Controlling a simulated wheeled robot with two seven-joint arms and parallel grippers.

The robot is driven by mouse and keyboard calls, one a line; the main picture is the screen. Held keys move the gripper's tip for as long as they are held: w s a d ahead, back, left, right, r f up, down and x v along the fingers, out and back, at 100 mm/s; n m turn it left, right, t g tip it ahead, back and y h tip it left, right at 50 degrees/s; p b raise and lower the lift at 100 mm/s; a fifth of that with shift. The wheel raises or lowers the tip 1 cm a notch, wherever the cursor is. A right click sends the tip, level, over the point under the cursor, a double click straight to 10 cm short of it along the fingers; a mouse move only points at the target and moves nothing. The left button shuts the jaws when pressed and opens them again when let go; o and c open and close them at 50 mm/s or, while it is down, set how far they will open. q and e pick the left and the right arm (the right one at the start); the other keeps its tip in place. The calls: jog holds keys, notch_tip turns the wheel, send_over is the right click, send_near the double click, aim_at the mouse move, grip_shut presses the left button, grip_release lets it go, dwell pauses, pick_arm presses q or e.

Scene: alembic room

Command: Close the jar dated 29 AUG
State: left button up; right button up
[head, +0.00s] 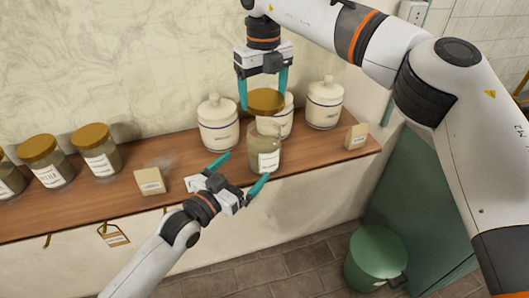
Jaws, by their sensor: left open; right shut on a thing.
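A lidless glass jar (264,148) with greyish-brown contents and a white label stands upright near the front of the wooden shelf; its label is too small to read. My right gripper (265,98) comes from above and is shut on a gold lid (267,104). The lid is roughly level and over the jar's mouth; I cannot tell how large the gap is. My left gripper (248,165) is open in front of the jar, its fingers spread toward the jar's lower part. I cannot tell whether either finger touches it.
The shelf (210,172) holds several gold-lidded jars (98,150) at left and white lidded canisters (218,123) behind the jar. A green bucket (375,258) stands on the floor at lower right.

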pick_arm(q)
jog(key=x, duration=0.9)
jog(key=shift+w+d, duration=0.3)
jog(key=shift+w, duration=0.1)
jog(key=shift+c, duration=0.3)
jog(key=c, duration=1.3)
jog(key=shift+c, duration=0.2)
pick_arm(e)
send_over(263, 128)
jog(key=shift+f, duration=2.5)
jog(key=shift+f, duration=0.1)
jog(key=shift+f, duration=0.8)
jog(key=shift+f, duration=0.55)
